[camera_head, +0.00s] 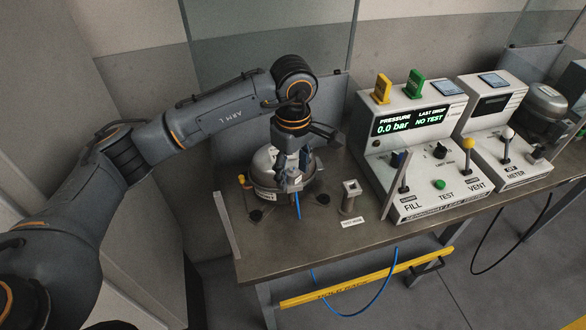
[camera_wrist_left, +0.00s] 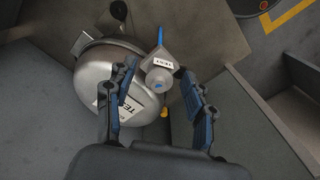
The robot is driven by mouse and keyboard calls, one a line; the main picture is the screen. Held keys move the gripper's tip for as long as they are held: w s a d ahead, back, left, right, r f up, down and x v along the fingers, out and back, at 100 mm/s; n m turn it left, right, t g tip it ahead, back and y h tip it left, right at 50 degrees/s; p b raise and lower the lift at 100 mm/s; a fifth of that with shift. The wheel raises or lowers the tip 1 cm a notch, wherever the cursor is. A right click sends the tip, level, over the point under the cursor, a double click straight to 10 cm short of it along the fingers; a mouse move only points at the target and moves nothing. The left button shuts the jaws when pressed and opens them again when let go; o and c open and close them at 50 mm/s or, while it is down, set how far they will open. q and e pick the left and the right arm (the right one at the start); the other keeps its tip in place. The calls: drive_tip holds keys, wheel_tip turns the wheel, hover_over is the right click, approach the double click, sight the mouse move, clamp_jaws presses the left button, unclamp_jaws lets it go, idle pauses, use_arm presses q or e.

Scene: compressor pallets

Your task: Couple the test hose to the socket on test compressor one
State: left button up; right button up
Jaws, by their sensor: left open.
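The test compressor (camera_head: 265,160), a rounded silver shell with a white label, stands at the left end of the bench; it also shows in the left wrist view (camera_wrist_left: 98,72). My left gripper (camera_head: 290,187) points down at its front side. In the left wrist view its blue-padded fingers (camera_wrist_left: 160,108) are open, either side of a grey coupling (camera_wrist_left: 160,79) labelled TEST. The blue test hose (camera_wrist_left: 160,36) runs from the coupling; in the head view a short length (camera_head: 298,206) shows below the gripper. The socket is hidden, so I cannot tell whether the coupling is seated.
A small post holder (camera_head: 350,197) stands right of the gripper. The leak-test console (camera_head: 420,140) reads 0.0 bar, NO TEST, with levers in front. A blue hose loop (camera_head: 385,292) hangs before the yellow rail (camera_head: 350,288). Another compressor (camera_head: 546,100) stands far right.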

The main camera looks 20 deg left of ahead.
sight(293, 169)
use_arm(q)
drive_tip(key=shift+r, duration=0.1)
wheel_tip(293, 169, up, 12)
idle(0.4)
drive_tip(key=shift+s+f, duration=0.1)
drive_tip(key=shift+f, duration=0.1)
